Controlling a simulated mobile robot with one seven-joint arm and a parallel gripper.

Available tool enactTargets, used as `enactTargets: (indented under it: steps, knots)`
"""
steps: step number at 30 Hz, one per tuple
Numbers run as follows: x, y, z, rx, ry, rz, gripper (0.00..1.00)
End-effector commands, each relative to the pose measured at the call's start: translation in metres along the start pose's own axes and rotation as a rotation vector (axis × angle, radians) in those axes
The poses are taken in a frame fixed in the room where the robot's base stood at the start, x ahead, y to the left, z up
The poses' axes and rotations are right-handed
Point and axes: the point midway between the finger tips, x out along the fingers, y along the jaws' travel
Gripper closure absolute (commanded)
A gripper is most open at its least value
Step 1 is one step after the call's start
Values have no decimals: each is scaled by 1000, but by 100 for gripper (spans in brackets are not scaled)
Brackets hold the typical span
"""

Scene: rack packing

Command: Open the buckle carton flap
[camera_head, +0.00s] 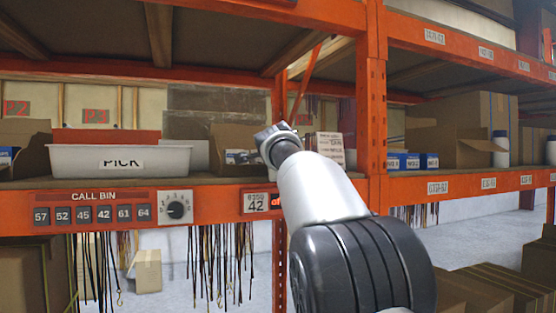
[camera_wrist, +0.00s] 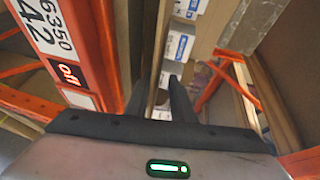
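An open brown carton (camera_head: 232,135) stands on the shelf behind my gripper (camera_head: 268,142), with small blue and white boxes (camera_head: 242,157) inside. I cannot read a name that marks it as the buckle carton. In the wrist view my gripper (camera_wrist: 160,95) has its two dark fingers apart. A thin brown cardboard edge (camera_wrist: 157,50), seemingly a carton flap, runs between or just beyond the fingers; contact is unclear. White boxes with blue labels (camera_wrist: 180,46) lie right of that edge. My arm hides part of the carton in the head view.
The orange shelf beam carries a 6350 42 label (camera_head: 256,203), also close at left in the wrist view (camera_wrist: 45,25). A white PICK bin (camera_head: 120,162) stands left. An orange upright (camera_head: 372,100) is right of my arm. Dark straps (camera_head: 220,255) hang below.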

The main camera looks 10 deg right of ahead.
Motion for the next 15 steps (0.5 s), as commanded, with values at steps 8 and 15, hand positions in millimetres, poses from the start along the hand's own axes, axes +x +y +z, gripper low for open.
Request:
enactTargets:
  steps: [8, 15]
  knots:
    - [-58, 3, 1, 2, -3, -2, 78]
    - [-117, -1, 1, 2, -6, -2, 78]
